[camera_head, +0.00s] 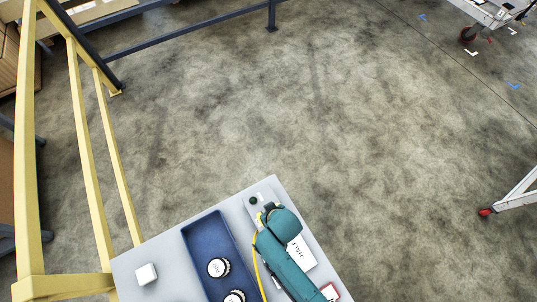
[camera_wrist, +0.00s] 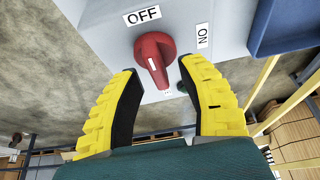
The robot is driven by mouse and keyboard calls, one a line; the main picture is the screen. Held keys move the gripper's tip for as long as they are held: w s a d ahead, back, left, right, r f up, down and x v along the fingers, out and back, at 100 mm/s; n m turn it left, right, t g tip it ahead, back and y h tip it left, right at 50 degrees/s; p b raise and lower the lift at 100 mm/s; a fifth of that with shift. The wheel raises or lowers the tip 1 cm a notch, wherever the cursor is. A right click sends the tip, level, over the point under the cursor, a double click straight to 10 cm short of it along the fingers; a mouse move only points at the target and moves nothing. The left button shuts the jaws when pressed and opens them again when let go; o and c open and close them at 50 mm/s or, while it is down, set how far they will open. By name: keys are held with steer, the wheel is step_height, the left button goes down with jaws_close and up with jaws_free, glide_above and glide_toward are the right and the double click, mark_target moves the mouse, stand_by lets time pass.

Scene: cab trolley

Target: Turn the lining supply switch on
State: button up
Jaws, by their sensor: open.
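The lining supply switch is a red rotary handle (camera_wrist: 153,50) on a light grey box (camera_wrist: 100,30) in the wrist view. An OFF label (camera_wrist: 142,16) sits above it and to the left, an ON label (camera_wrist: 203,36) to the right. The handle's long axis runs from near OFF down and slightly right; I cannot tell its exact setting. My gripper (camera_wrist: 160,68) is open, with one yellow finger on each side of the handle's lower end. Contact is not clear. In the head view my teal arm covers the switch.
In the head view, a grey trolley top carries a blue tray (camera_head: 200,240) with white-topped round items (camera_head: 218,267) and a white block (camera_head: 147,274). A dark green round part (camera_head: 253,200) is near the far edge. A yellow railing (camera_head: 90,160) stands left; open floor lies beyond.

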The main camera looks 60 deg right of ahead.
steer(key=shift+w+d+f, duration=0.1)
steer(key=shift+f, duration=0.15)
steer(key=shift+c, duration=0.2)
jaws_close()
